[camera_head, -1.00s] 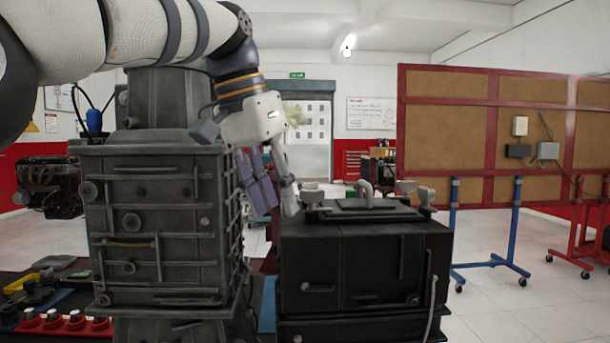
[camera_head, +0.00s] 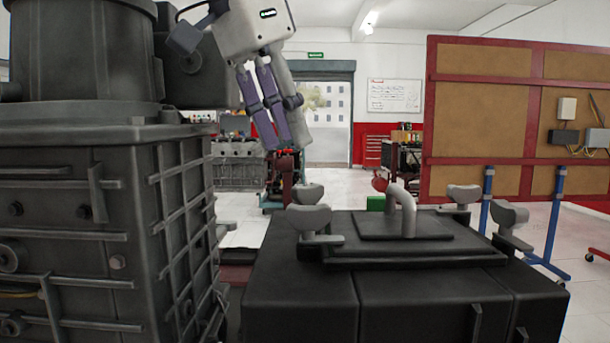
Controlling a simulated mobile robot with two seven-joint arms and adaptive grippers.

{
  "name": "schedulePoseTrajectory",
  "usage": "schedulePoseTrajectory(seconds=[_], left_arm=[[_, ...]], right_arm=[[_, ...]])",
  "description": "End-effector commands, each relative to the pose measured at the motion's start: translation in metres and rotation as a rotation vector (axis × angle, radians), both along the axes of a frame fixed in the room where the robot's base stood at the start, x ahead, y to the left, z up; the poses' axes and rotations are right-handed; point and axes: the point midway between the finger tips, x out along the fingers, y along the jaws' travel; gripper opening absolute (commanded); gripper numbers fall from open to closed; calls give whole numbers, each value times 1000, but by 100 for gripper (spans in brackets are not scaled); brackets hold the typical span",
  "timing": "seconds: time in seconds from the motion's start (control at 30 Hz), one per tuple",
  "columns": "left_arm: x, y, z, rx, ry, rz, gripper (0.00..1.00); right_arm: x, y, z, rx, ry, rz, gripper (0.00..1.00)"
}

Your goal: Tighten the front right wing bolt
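A black box-shaped unit (camera_head: 300,292) stands at the lower right of centre, with a raised lid plate and a bent grey pipe (camera_head: 401,208) on top. Grey wing bolts stand upright at its corners: front right (camera_head: 509,222), front left (camera_head: 310,220), back left (camera_head: 307,193) and back right (camera_head: 463,195). My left gripper (camera_head: 285,143), with purple and grey fingers, hangs pointing down above and left of the back left wing bolt in the picture. It is apart from the front right wing bolt. Its finger gap is unclear from this angle. My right gripper is out of view.
A large dark grey ribbed engine block (camera_head: 80,230) fills the left side, close to the black unit. A red-framed board (camera_head: 480,120) on blue legs stands behind on the right. White floor shows at far right.

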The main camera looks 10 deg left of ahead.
Motion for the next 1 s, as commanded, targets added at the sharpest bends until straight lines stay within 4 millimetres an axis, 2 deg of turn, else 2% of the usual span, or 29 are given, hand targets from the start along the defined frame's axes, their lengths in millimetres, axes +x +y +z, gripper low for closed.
schedulePoseTrajectory(seconds=[0.1, 0.3, 0.43, 0.63, 0.67, 0.8, 1.0], left_arm=[[7, -8, -29, 0, 4, 0, 33], [18, -17, -60, -1, 0, 1, 33], [21, -19, -67, -1, -2, 1, 33], [21, -19, -68, -1, -2, 1, 33], [22, -19, -68, -1, -2, 1, 31], [21, -19, -68, -1, -2, 1, 0], [21, -19, -68, -1, -1, 0, 0]], right_arm=[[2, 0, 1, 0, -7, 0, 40], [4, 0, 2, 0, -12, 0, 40], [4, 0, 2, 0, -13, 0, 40], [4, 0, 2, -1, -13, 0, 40], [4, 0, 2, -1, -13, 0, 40], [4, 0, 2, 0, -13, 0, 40], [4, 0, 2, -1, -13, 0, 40]])
